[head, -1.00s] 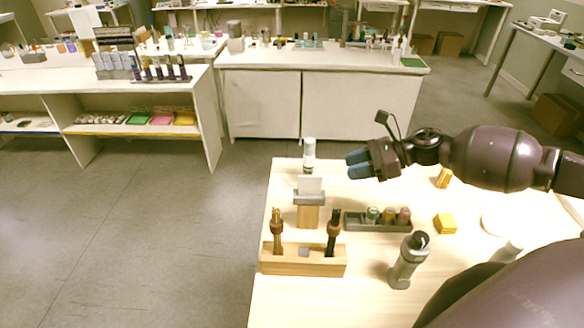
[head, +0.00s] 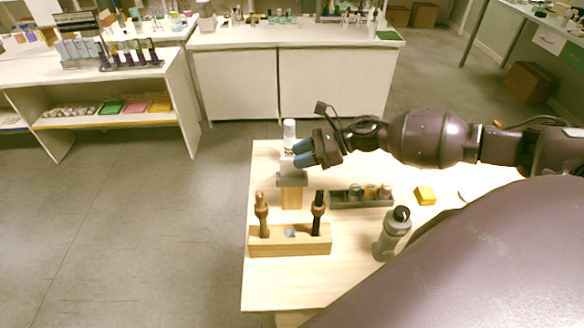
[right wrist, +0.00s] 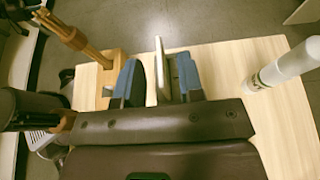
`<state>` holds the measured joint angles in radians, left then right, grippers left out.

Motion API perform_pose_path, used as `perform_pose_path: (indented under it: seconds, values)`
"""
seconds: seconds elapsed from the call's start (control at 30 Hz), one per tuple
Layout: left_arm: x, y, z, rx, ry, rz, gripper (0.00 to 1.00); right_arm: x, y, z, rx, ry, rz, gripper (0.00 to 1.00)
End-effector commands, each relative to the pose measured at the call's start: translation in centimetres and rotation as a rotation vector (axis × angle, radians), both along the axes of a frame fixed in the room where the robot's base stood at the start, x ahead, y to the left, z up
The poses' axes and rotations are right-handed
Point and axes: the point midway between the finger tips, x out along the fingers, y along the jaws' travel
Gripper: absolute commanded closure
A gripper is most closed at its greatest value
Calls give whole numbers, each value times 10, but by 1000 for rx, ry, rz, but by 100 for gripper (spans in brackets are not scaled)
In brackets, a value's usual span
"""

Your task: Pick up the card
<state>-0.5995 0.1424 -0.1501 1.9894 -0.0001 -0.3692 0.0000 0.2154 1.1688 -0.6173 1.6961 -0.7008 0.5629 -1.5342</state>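The white card (head: 286,168) stands upright in a grey-topped wooden holder (head: 291,196) near the table's left side, partly hidden by my right gripper in the head view. My right gripper (head: 302,153) has blue fingertips and is at the card's right edge. In the right wrist view, the card (right wrist: 161,68) shows nearly edge-on between the two blue fingers (right wrist: 159,80), with gaps at its sides. The right gripper looks open around the card. My left gripper is not in view.
A white bottle (head: 290,131) stands just behind the card and holder. A grey tray of small jars (head: 343,202), a grey bottle (head: 386,242) and a yellow box (head: 425,195) are to the right.

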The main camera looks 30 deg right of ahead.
Motion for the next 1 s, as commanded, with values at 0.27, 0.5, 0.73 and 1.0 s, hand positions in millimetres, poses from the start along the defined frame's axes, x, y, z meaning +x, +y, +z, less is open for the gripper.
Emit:
perform_pose_path:
  seconds: [0.27, 0.5, 0.73, 1.0]
  values:
    - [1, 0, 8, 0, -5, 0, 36, 12, 21, -11, 0, -1, 0, 65]
    - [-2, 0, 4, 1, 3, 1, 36, 12, 22, -12, -1, 0, 0, 65]
    - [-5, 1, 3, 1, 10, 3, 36, 12, 22, -12, -1, 0, 0, 100]
    - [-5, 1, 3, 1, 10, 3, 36, 12, 22, -12, -1, 0, 0, 100]
